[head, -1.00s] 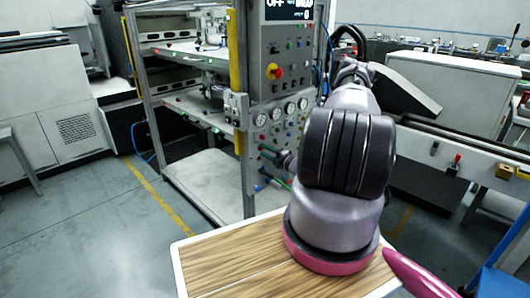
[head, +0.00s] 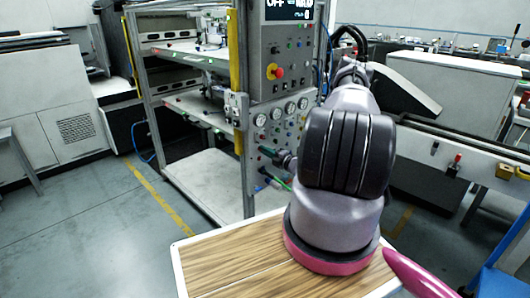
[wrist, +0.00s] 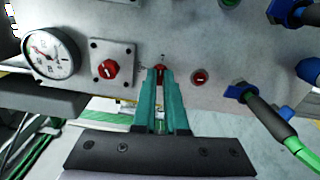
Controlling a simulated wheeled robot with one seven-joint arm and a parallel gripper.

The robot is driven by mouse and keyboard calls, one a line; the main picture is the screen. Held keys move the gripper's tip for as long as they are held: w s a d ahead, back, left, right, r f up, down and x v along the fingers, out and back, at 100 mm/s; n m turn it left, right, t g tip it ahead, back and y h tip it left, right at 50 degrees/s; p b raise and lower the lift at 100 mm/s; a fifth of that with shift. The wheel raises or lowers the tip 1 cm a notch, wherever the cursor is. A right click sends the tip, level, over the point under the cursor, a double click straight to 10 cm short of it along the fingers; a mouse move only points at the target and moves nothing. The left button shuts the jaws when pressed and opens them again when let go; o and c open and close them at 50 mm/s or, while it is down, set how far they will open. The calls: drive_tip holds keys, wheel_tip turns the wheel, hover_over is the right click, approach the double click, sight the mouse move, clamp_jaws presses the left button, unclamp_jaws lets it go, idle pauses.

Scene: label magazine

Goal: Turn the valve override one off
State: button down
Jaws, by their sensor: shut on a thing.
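In the wrist view my gripper (wrist: 160,75) has its two teal fingers close together, with their tips at the grey panel. They are shut on a small red knob (wrist: 160,68), the valve override, mostly hidden between the tips. No label is readable, so I cannot tell its number or setting. In the head view my gripper (head: 264,150) reaches the lower front panel (head: 262,185) from the right; the knob is too small to make out there.
A red knob on a square plate (wrist: 108,69) and a pressure gauge (wrist: 52,52) lie left of the fingers. A red button (wrist: 199,77) and blue fittings with a green-tipped hose (wrist: 262,112) lie right. A red emergency stop (head: 273,72) sits higher on the machine.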

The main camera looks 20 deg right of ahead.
drive_tip(key=shift+n, duration=8.5)
drive_tip(key=c, duration=1)
unclamp_jaws()
drive_tip(key=shift+o, duration=0.2)
drive_tip(key=shift+s+d, duration=0.1)
drive_tip(key=v, duration=1)
drive_tip(key=shift+s, duration=0.3)
